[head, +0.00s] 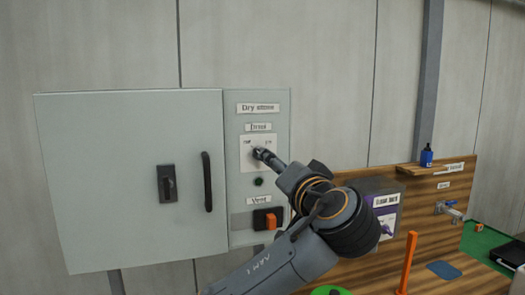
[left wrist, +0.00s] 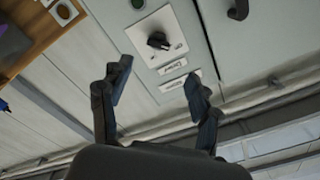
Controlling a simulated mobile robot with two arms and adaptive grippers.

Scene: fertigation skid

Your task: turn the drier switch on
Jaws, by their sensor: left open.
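The drier switch is a black rotary knob (head: 258,153) on a white plate (head: 271,140) under the "Drier" label, on the right part of a grey-green cabinet. The knob also shows in the left wrist view (left wrist: 157,41), with lettering on its plate; which mark it points at I cannot tell for sure. My left gripper (head: 266,156) is in front of the plate and partly covers it in the head view. In the left wrist view its two fingers (left wrist: 156,84) are spread, with the knob ahead of the gap and nothing between them. My right gripper is not in view.
A dark green lamp (head: 258,182) sits below the switch, and an orange vent switch (head: 270,221) below that. The cabinet door (head: 130,190) has a black handle (head: 207,181) to the left. A purple-edged box (head: 386,222) is on the wooden board at right.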

